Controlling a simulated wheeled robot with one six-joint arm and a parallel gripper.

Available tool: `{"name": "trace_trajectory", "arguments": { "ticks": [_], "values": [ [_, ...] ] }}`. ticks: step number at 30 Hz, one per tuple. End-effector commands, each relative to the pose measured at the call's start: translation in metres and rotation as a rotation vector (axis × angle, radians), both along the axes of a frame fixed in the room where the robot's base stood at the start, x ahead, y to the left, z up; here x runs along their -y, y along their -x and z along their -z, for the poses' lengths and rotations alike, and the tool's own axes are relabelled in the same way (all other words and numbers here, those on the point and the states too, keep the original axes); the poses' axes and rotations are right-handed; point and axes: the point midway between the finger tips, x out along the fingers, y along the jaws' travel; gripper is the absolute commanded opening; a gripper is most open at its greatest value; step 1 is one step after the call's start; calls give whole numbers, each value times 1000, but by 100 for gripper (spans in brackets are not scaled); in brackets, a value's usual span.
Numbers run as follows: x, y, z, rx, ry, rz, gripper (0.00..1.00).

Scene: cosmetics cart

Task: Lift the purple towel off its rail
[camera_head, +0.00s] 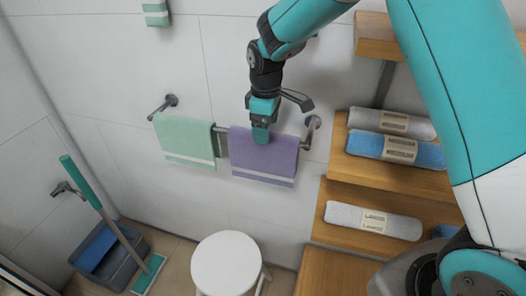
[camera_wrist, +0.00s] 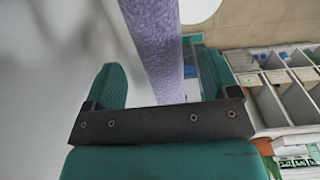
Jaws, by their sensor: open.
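The purple towel (camera_head: 264,159) hangs folded over the wall rail (camera_head: 306,143), beside a mint green towel (camera_head: 186,140) on its left. My gripper (camera_head: 261,134) is at the towel's upper edge, pointing down, with a teal finger in front of the cloth. In the wrist view the purple towel (camera_wrist: 158,40) runs as a narrow band between the two spread fingers of my gripper (camera_wrist: 160,82). The jaws are open, with a gap showing beside the left finger. I cannot tell whether the right finger touches the cloth.
Wooden shelves (camera_head: 345,171) with rolled towels (camera_head: 373,220) stand close on the right. A white round stool (camera_head: 225,262) is below the rail. A grey bucket (camera_head: 112,262) and a teal mop (camera_head: 147,276) stand at lower left.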

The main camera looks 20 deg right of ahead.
Motion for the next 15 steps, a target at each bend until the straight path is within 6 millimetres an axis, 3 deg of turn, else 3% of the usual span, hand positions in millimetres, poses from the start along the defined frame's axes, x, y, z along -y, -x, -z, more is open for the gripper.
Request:
{"name": "trace_trajectory", "arguments": {
  "ticks": [10,15],
  "values": [
    [-4,-5,43,-3,0,1,81],
    [-4,-5,53,0,0,1,81]
  ]
}}
